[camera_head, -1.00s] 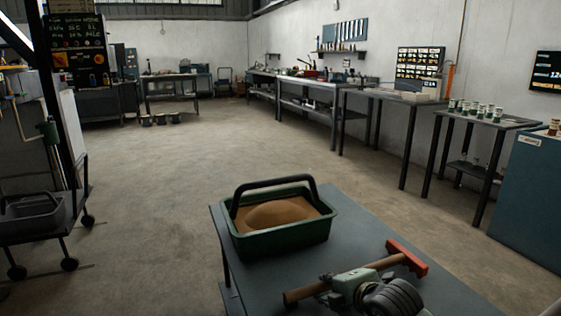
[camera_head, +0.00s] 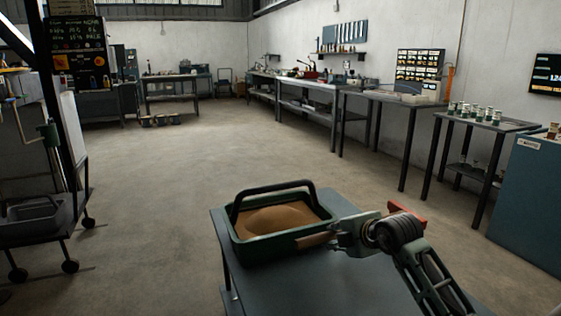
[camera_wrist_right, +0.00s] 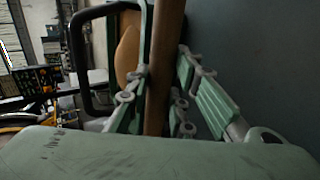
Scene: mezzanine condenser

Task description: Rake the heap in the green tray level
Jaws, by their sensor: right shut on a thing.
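The green tray (camera_head: 262,250) stands on the table, with its black carrying handle (camera_head: 272,187) upright. It holds a heap of brown grainy material (camera_head: 275,221), mounded in the middle. My right gripper (camera_head: 345,236) is beside the tray's right side, shut on the wooden handle of a rake. The handle's free end (camera_head: 314,241) overlaps the tray's right front rim in the picture; I cannot tell whether they touch. The red rake head (camera_head: 408,212) is on the far side, partly hidden behind my wrist. In the wrist view the wooden handle (camera_wrist_right: 166,60) runs between the fingers. My left gripper is not in view.
The table top (camera_head: 352,285) is clear in front of the tray. A wheeled cart (camera_head: 40,225) stands at the left. Workbenches (camera_head: 375,95) line the right wall, and a teal cabinet (camera_head: 530,200) stands at the right. The floor between is open.

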